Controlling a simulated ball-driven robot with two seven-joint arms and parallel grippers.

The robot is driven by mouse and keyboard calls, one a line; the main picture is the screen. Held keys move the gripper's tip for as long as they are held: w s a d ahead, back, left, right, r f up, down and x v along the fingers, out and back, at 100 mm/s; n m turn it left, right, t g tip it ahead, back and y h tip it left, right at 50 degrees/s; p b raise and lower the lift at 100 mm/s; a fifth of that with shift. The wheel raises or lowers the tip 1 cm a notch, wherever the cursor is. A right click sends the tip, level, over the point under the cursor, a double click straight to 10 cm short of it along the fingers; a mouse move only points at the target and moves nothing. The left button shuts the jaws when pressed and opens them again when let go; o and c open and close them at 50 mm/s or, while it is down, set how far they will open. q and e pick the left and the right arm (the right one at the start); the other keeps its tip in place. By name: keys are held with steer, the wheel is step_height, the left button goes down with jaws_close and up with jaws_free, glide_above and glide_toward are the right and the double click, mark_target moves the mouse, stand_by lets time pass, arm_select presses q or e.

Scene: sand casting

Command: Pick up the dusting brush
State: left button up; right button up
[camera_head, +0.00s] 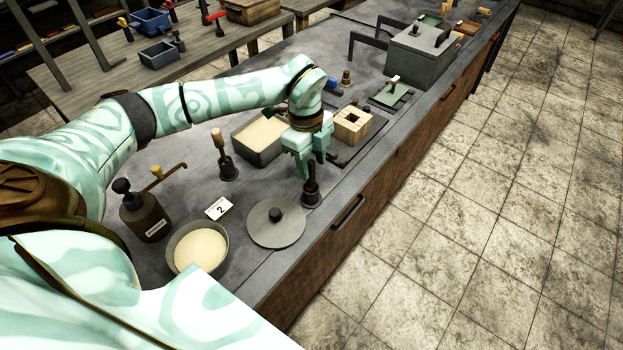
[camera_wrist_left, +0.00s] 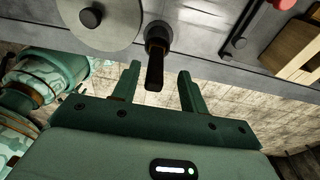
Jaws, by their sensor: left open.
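A dark upright handle in a round dark holder (camera_head: 312,186), which I take for the dusting brush, stands on the grey bench near its front edge. My left gripper (camera_head: 309,167) is open right at this handle, pointing down. In the left wrist view, the dark handle (camera_wrist_left: 155,50) reaches toward the gap between the two green fingers (camera_wrist_left: 158,72), with space on both sides. Its bristles are not visible. Another holder with a wooden-handled tool (camera_head: 221,155) stands farther left. My right gripper is in neither view.
A grey round lid (camera_head: 277,223) lies beside the dark holder, also in the left wrist view (camera_wrist_left: 112,28). Around are a bowl of sand (camera_head: 201,248), a number card (camera_head: 218,208), a dark bottle (camera_head: 145,216), a sand-filled tray (camera_head: 260,138) and a wooden block with a square hole (camera_head: 352,124).

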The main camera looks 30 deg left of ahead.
mark_target(313, 187)
arm_select(q)
steer(key=f, duration=0.3)
steer(key=f+b, duration=0.1)
steer(key=shift+s+d+f, duration=0.2)
steer(key=shift+s+f, duration=0.15)
steer(key=shift+f, duration=0.05)
steer(key=shift+r, duration=0.1)
steer(key=shift+c, duration=0.3)
jaws_close()
steer(key=shift+r, duration=0.25)
step_height(313, 187, up, 10)
steer(key=shift+f+p, duration=0.25)
steer(key=shift+p, duration=0.9)
